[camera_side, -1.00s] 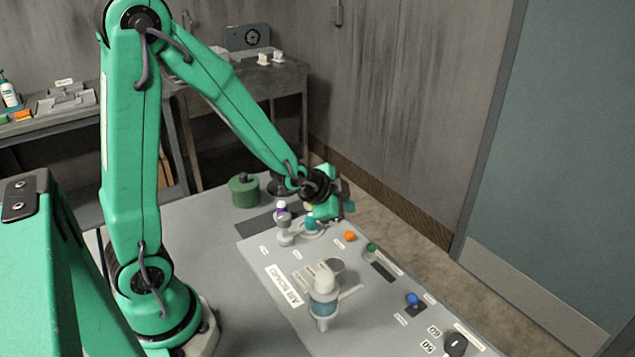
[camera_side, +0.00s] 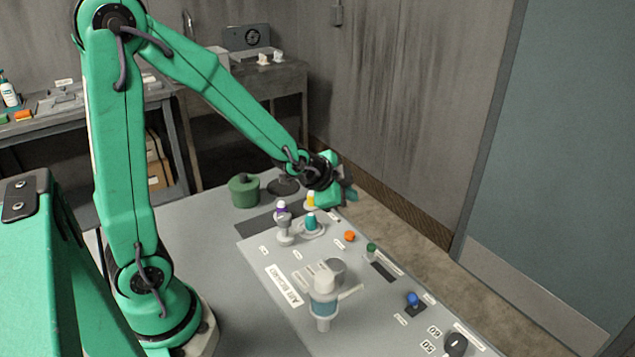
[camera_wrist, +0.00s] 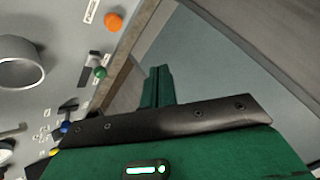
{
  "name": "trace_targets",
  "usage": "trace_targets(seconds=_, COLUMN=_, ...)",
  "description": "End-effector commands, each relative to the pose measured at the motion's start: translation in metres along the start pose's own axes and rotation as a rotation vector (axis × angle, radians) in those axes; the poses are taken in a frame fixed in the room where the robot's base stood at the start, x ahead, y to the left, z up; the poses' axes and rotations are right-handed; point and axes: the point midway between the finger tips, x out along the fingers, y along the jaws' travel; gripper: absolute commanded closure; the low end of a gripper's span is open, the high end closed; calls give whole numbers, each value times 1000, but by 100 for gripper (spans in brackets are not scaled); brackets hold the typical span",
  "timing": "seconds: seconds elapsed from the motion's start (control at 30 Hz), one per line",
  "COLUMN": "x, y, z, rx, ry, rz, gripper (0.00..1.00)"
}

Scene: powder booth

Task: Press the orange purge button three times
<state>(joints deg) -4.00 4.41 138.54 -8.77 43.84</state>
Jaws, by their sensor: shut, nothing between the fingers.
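The orange purge button (camera_side: 349,236) sits on the grey air board (camera_side: 265,250), toward its far right edge. It also shows as a round orange cap in the wrist view (camera_wrist: 114,22), near the top left. My gripper (camera_side: 336,190) is shut and empty, raised above the far end of the board. In the side view it is above the button and slightly left of it, clearly apart from it. In the wrist view my shut fingers (camera_wrist: 158,86) are seen past the dark bar, to the lower right of the button.
A green knob (camera_side: 371,248) and a blue knob (camera_side: 413,299) stand along the same edge. Purple (camera_side: 281,207), teal (camera_side: 311,221) and yellow (camera_side: 311,199) parts stand left of the button. A green canister (camera_side: 244,190) stands behind.

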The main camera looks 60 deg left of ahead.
Motion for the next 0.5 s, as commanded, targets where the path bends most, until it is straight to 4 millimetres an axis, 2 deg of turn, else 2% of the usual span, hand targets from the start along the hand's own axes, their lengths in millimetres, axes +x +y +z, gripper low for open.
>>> trace_targets(seconds=0.5, x=34, y=25, z=26, rx=0, ry=-3, rz=3, gripper=100)
